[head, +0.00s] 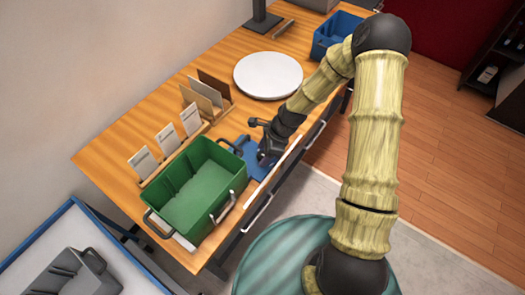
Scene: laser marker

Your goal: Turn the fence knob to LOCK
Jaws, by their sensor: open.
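My gripper (267,157) is low over a blue plate-like fixture (252,160) at the table's front edge, just right of the green bin. The gripper is small and dark here, and its fingers are hard to make out; it is open. The fence knob cannot be picked out; my gripper and wrist cover part of the fixture. I cannot tell whether the fingers touch anything, and no LOCK mark can be read.
The green bin (240,172) stands close on the left. Card holders (167,138), upright boards (214,84) and a white round disc (268,75) are behind. A blue bin (325,37) is at the far right. A grey tray (84,262) lies lower left.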

